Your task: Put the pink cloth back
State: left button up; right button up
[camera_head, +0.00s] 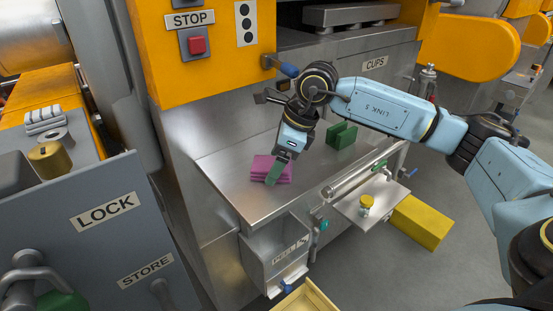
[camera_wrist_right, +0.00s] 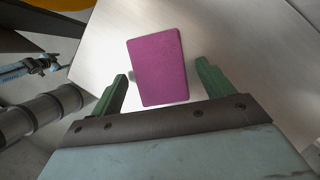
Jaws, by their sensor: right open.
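The pink cloth (camera_head: 262,169) is a folded stack lying on the steel shelf (camera_head: 231,191) of the machine. It also shows in the right wrist view as a flat pink rectangle (camera_wrist_right: 158,67). My right gripper (camera_head: 277,172) is at the cloth, its green fingers in front of it in the head view. In the right wrist view the right gripper (camera_wrist_right: 162,82) is open, with one finger on either side of the cloth's near end. I cannot tell whether the fingers touch it. My left gripper is not in view.
A green holder (camera_head: 342,135) stands farther back on the steel shelf. A PEEL bin (camera_head: 275,262) hangs below the shelf's front edge. A side tray with a yellow knob (camera_head: 367,201) sits at the right. A grey LOCK cabinet (camera_head: 100,235) stands at the left.

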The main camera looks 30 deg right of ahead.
jog(key=shift+f, duration=0.1)
pick_arm(q)
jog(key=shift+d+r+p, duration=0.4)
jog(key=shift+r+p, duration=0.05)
jog(key=shift+p, duration=0.05)
pick_arm(e)
jog(key=v, duration=1.3)
jog(key=shift+d, duration=0.3)
